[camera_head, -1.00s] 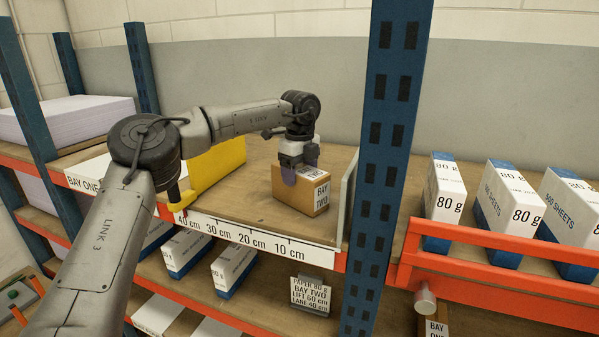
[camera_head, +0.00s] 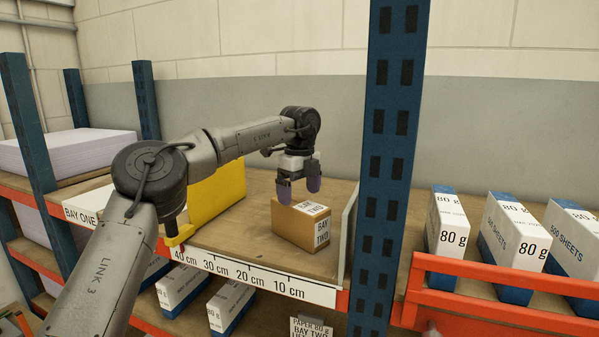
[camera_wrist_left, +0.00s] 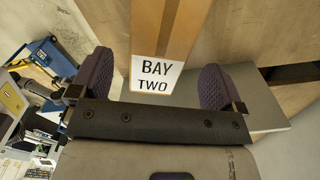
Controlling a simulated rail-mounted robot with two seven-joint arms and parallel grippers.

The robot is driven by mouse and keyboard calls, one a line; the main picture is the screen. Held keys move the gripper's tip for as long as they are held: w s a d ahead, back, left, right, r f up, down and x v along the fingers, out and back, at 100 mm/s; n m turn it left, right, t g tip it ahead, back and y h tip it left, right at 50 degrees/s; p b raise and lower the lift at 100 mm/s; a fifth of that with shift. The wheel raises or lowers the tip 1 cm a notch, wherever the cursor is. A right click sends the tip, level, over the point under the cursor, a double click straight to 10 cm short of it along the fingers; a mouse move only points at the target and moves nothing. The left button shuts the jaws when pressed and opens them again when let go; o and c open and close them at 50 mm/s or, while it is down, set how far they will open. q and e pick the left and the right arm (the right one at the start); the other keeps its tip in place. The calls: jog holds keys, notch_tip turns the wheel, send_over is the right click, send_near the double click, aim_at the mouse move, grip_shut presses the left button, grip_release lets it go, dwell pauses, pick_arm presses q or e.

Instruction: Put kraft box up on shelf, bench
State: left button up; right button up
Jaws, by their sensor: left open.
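The kraft box (camera_head: 299,227), brown with white "BAY TWO" labels, stands on the wooden shelf (camera_head: 228,237) just left of the grey end plate and blue upright. My left gripper (camera_head: 299,191) is open and empty above and slightly behind the box. In the left wrist view the box (camera_wrist_left: 163,40) lies between and beyond the two purple fingers of the gripper (camera_wrist_left: 158,88), its label facing the camera. The fingers do not touch it there. My right gripper is not in view.
A yellow divider (camera_head: 217,193) stands left of the box. A grey plate (camera_head: 348,240) and blue upright (camera_head: 385,150) close its right side. White and blue paper packs (camera_head: 512,240) stand behind an orange rail (camera_head: 500,285) at right. Shelf between divider and box is clear.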

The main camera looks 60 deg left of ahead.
pick_arm(q)
notch_tip(320, 180, up, 6)
jog(key=shift+f, duration=0.15)
jog(key=shift+r, duration=0.95)
